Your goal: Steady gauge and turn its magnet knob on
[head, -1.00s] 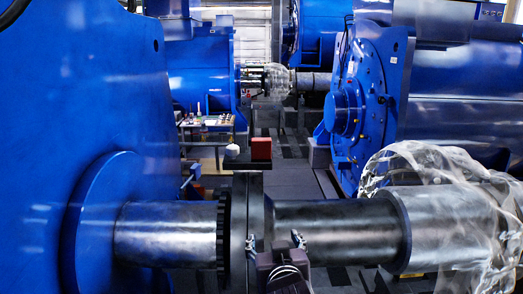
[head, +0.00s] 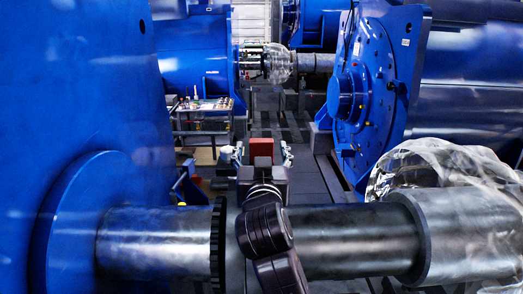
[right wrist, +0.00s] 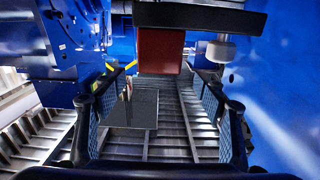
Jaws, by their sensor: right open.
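My right gripper (head: 259,156) is open, with one finger to each side of the red block in the head view. In the right wrist view its fingers (right wrist: 160,80) are spread and empty; the block appears near or just beyond the tips. The knob is not clear in the head view. My left gripper is not in view.
The thick steel shaft (head: 345,240) runs across the front beside a big blue housing (head: 90,110). Clear plastic wrap (head: 420,165) covers part of the right side. A cart with small items (head: 203,105) stands behind. The aisle floor beyond is mostly clear.

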